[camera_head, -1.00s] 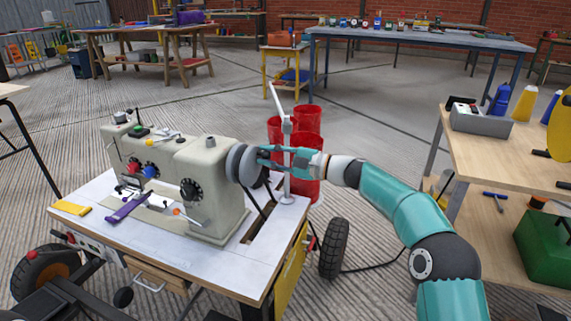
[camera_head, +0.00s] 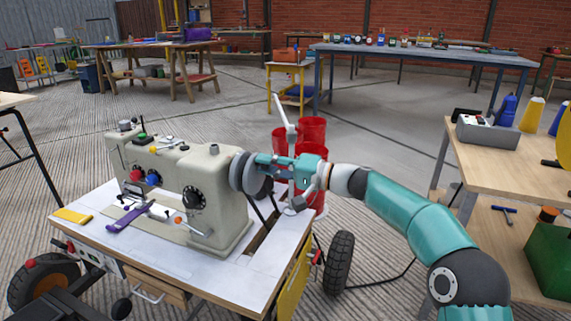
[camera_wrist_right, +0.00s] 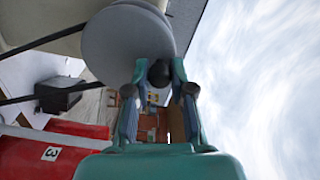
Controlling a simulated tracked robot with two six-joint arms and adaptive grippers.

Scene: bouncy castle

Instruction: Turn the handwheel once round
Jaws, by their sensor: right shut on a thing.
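The handwheel (camera_head: 243,172) is a grey disc on the right end of a cream sewing machine (camera_head: 200,180). The machine stands on a white-topped wheeled table (camera_head: 180,262). My right gripper (camera_head: 262,161) reaches in from the right and is shut at the handwheel's outer face. In the right wrist view the handwheel (camera_wrist_right: 128,45) fills the top, and a dark round knob (camera_wrist_right: 159,73) sits between the two fingers of my right gripper (camera_wrist_right: 160,88). My left gripper is not in view.
Red bins (camera_head: 312,135) and a pale upright post (camera_head: 287,125) stand just behind the gripper. A wooden bench (camera_head: 515,165) with cones and tools is at the right. A purple item (camera_head: 128,218) and a yellow item (camera_head: 72,216) lie on the sewing table.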

